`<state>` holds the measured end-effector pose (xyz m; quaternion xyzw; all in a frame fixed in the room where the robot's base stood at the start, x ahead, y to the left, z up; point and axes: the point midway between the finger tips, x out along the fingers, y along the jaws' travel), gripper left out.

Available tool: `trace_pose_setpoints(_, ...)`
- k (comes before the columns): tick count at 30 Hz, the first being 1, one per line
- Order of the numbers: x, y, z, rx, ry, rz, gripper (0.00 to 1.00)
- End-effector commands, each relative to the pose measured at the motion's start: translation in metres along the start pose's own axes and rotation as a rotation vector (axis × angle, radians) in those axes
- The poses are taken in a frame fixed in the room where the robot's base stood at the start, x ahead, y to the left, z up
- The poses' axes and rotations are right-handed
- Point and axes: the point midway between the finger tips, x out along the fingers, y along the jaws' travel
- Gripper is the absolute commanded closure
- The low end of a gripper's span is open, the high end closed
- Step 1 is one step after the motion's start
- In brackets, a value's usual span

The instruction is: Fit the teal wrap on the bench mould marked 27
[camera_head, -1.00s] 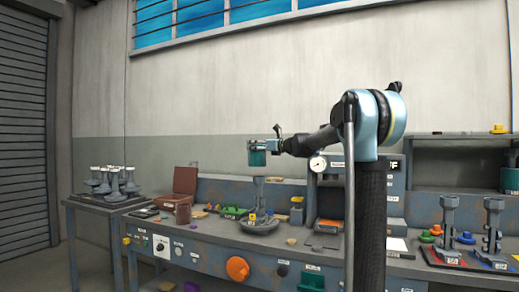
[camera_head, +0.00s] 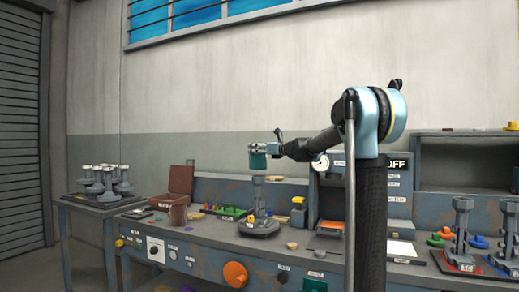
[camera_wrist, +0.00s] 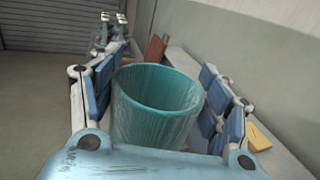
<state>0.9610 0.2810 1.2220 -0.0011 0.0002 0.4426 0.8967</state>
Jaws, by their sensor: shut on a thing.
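The teal wrap (camera_wrist: 155,105) is an open-topped cup-like sleeve with wrinkled walls, held upright between the blue-padded fingers of my gripper (camera_wrist: 160,95). In the head view the teal wrap (camera_head: 258,161) hangs from my gripper (camera_head: 264,149) above the bench. Below it stands a grey mould (camera_head: 258,195) on a round dark base, with a small gap between the wrap and the mould's top. The mould's tags are too small to read. In the wrist view, the wrap hides whatever is under it.
A side table (camera_head: 84,205) at left carries several grey moulds. Two grey stands (camera_head: 461,230) are on coloured plates at right.

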Motion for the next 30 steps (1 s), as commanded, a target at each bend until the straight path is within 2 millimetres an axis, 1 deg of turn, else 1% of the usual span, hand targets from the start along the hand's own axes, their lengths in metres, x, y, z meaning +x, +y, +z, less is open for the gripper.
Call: trace_pose_setpoints(30,0.001,0.001,-0.066,0.0,0.0,0.001,0.58)
